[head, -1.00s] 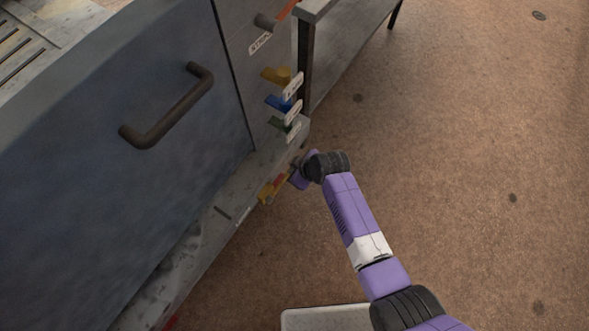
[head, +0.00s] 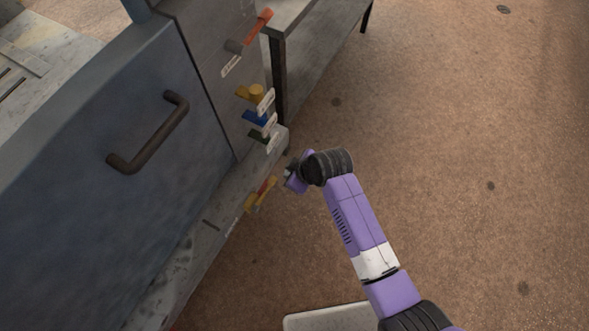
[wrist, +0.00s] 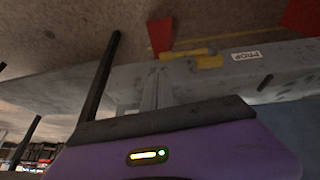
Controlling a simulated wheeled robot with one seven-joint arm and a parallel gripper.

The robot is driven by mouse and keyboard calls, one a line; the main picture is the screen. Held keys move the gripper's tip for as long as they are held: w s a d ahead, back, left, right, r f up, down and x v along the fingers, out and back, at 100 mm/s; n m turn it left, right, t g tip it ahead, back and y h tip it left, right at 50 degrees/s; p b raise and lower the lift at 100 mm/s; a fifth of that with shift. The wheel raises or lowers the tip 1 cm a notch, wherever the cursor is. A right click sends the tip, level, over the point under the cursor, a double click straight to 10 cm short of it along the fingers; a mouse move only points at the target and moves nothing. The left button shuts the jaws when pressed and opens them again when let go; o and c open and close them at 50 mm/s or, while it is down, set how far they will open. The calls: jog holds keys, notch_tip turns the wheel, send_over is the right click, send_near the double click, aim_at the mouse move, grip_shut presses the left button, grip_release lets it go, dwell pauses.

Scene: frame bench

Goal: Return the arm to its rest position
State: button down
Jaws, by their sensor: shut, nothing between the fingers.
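My purple arm (head: 357,220) reaches up from the bottom right of the head view, bent at a black joint. My gripper (head: 288,174) is at its far end, low beside the grey bench's base, and partly hidden by the wrist. It is shut and empty. In the wrist view my gripper (wrist: 157,92) points at the grey base ledge. A yellow fitting with a red lever (head: 261,196) sits on the ledge, left of my gripper and apart from it. It also shows in the wrist view as a yellow body (wrist: 205,60) and red lever (wrist: 160,36).
The blue-grey cabinet door (head: 75,150) has a dark bar handle (head: 150,135). Yellow (head: 256,92), blue (head: 256,117) and green (head: 258,135) knobs with white tags stick out of the side panel. A grey shelf unit (head: 310,65) stands behind. Brown floor at right is clear.

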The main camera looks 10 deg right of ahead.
jog(key=shift+v, duration=1.4)
jog(key=shift+w+d, duration=0.1)
jog(key=shift+w, duration=0.05)
jog(key=w+r+m+t, duration=0.3)
jog(key=w+r+t, duration=0.1)
jog(key=w+r, duration=0.2)
jog(key=s+d+r+m+t, duration=0.2)
jog(key=s+d+r+t, duration=0.1)
jog(key=d+r+t, duration=0.15)
jog(key=s+d+r+m+h, duration=0.1)
jog(key=s+r, duration=0.4)
jog(key=s, duration=0.6)
jog(key=s+d+r+m+t+h, duration=0.1)
jog(key=s+d+r+m, duration=0.2)
jog(key=s, duration=0.8)
jog(key=s+d+r+m+t+h, duration=0.1)
jog(key=s+d+r, duration=0.5)
jog(key=s, duration=0.6)
notch_tip(320, 180, up, 2)
jog(key=shift+m+h, duration=0.3)
jog(key=shift+m, duration=0.1)
jog(key=shift+d, duration=0.15)
